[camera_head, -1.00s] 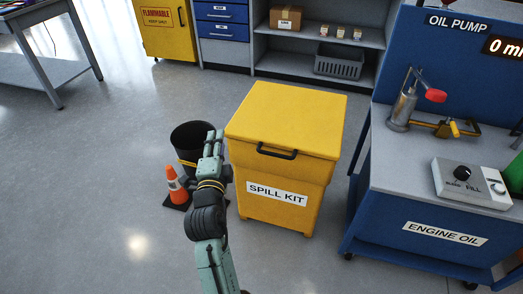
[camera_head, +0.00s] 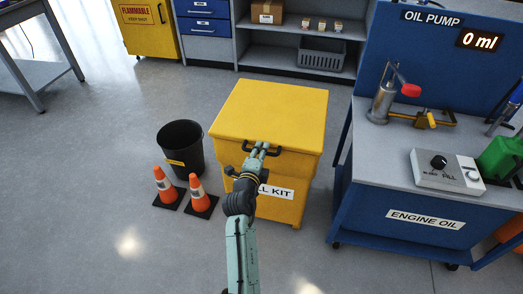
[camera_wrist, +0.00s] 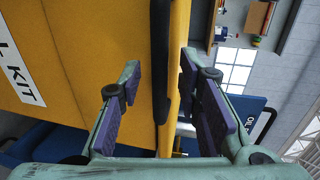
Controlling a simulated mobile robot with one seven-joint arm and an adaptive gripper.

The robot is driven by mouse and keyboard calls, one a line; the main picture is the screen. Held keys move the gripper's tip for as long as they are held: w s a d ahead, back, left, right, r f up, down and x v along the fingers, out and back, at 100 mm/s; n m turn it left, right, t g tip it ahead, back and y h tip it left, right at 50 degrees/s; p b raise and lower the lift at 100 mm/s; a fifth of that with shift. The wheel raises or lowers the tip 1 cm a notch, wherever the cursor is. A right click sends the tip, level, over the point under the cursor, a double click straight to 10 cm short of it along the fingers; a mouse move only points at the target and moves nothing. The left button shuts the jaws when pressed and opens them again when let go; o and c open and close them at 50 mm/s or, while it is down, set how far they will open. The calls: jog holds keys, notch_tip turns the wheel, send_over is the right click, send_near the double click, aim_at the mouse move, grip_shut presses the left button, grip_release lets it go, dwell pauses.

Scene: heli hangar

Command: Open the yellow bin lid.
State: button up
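The yellow spill kit bin (camera_head: 306,179) stands on the floor with its yellow lid (camera_head: 272,110) shut. A black handle (camera_head: 277,153) runs along the lid's front edge. My gripper (camera_head: 262,148) is at this handle, in front of the bin, and partly covers the handle and the label. In the wrist view, the black handle (camera_wrist: 160,60) runs between the two fingers of my gripper (camera_wrist: 159,72). The fingers are open, one on each side of the handle, with gaps visible. The bin's yellow front (camera_wrist: 85,75) fills the left of that view.
A black bucket (camera_head: 181,147) and two orange cones (camera_head: 197,190) stand left of the bin. A blue oil pump cart (camera_head: 385,218) stands close on its right. Grey shelves (camera_head: 300,72) are behind. Open floor lies at the front left.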

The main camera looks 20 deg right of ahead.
jog(key=shift+w+d, duration=0.2)
jog(key=shift+w, duration=0.05)
jog(key=shift+c, duration=0.3)
grip_shut()
dwell(0.5)
